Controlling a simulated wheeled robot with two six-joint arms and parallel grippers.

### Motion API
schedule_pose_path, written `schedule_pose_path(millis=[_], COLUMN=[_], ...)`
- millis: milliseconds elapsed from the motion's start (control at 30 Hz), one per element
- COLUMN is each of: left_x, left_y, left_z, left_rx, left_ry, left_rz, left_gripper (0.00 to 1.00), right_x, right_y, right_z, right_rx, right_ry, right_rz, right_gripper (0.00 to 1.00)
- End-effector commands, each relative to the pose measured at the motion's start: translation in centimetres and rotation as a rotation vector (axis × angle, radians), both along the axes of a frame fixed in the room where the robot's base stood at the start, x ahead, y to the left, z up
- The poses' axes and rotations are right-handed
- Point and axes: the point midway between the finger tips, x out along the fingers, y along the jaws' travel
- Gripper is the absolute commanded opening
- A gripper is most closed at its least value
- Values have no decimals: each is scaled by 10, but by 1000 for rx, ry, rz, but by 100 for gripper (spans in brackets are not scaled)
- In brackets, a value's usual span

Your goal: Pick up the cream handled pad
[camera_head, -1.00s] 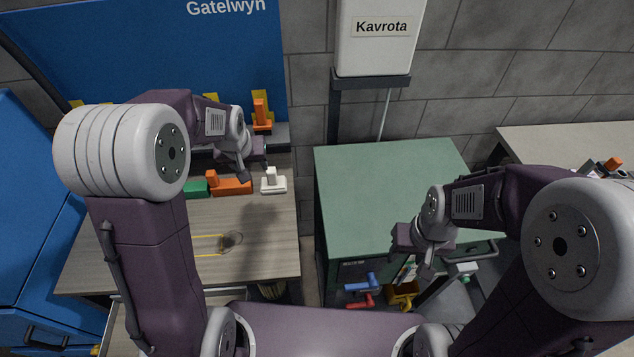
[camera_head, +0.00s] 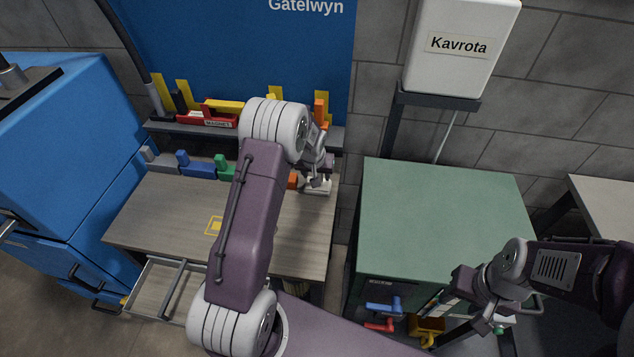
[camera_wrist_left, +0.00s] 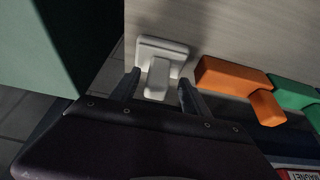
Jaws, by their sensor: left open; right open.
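The cream handled pad (camera_head: 319,190) sits at the right back of the wooden table, partly hidden by my left gripper (camera_head: 318,178) in the head view. In the left wrist view the pad (camera_wrist_left: 177,47) has a flat square base and an upright handle. The left gripper (camera_wrist_left: 159,92) is open, with one finger on each side of the handle; I cannot tell whether they touch it. My right gripper (camera_head: 450,298) is open and empty at the front of the green cabinet.
An orange handled block (camera_wrist_left: 232,76) lies beside the pad, with green (camera_head: 226,166) and blue (camera_head: 198,168) ones further left. A shelf (camera_head: 190,130) runs behind them. The green cabinet (camera_head: 440,215) stands to the right. The table (camera_head: 165,212) is mostly clear in front.

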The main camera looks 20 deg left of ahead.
Motion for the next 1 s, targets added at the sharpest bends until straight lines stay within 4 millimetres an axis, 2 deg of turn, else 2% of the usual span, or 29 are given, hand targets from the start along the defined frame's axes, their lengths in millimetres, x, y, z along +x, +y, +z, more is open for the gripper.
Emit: schedule_pose_path(millis=[133,333,367,533,867,1000], left_x=[7,7,7,7,7,8], left_y=[2,2,2,2,2,2], left_z=[-15,-16,-16,-16,-13,0], left_rx=[0,1,1,1,1,0], left_ry=[0,-2,-2,-2,-3,-5], left_rz=[-1,-1,-1,-1,-1,1], left_gripper=[55,55,49,2,0,0], right_x=[0,0,0,0,0,0], right_y=[0,0,0,0,0,0], right_z=[3,2,2,2,2,-1], right_rx=[0,0,0,0,0,0], right_ry=[0,0,0,0,0,0], right_rz=[0,0,0,0,0,0], right_gripper=[49,49,49,49,49,49])
